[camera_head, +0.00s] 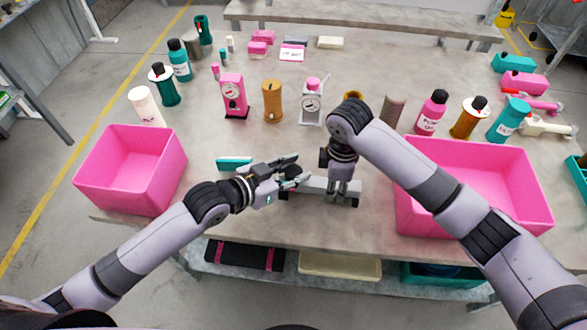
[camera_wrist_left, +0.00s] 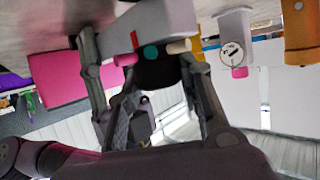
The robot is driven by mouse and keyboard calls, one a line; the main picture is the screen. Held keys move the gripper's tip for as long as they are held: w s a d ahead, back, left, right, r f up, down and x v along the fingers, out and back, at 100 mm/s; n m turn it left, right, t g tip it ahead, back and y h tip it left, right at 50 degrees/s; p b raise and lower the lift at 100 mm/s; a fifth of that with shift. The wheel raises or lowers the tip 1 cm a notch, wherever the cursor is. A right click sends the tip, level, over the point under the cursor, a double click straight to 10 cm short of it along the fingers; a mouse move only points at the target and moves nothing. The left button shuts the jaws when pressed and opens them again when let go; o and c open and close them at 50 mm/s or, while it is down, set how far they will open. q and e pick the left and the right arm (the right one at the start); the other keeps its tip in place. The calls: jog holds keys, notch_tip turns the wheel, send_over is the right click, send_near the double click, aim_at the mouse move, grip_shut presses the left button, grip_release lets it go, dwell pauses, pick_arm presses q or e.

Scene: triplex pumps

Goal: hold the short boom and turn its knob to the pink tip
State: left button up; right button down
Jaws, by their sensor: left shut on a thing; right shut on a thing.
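The short boom (camera_head: 312,186) is a grey bar on low feet near the table's front edge. My left gripper (camera_head: 291,169) is shut on its left part. My right gripper (camera_head: 341,183) points down onto the right part, shut where the knob is; the knob is largely hidden in the head view. In the upside-down left wrist view, a grey body (camera_wrist_left: 160,22) lies between my left fingers. Near it show a pink tip (camera_wrist_left: 125,60), a teal tip (camera_wrist_left: 151,52) and a beige tip (camera_wrist_left: 178,47) around a dark round part. I cannot tell which tip the knob faces.
Pink bins stand at the left (camera_head: 130,170) and right (camera_head: 475,185). A pink pump (camera_head: 234,95), a brown pump (camera_head: 272,100) and a grey pump (camera_head: 312,102) stand behind the boom. A teal block (camera_head: 234,163) lies left of my left gripper. Bottles line both sides.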

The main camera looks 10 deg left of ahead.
pick_arm(q)
jog(key=shift+m+g+h, duration=0.3)
jog(key=shift+m+g, duration=0.1)
pick_arm(e)
jog(key=shift+a, duration=0.1)
pick_arm(q)
jog(key=o, duration=1.2)
jog(key=shift+a, duration=0.1)
jog(key=v, duration=1.2)
pick_arm(e)
jog(key=c, duration=1.2)
grip_release()
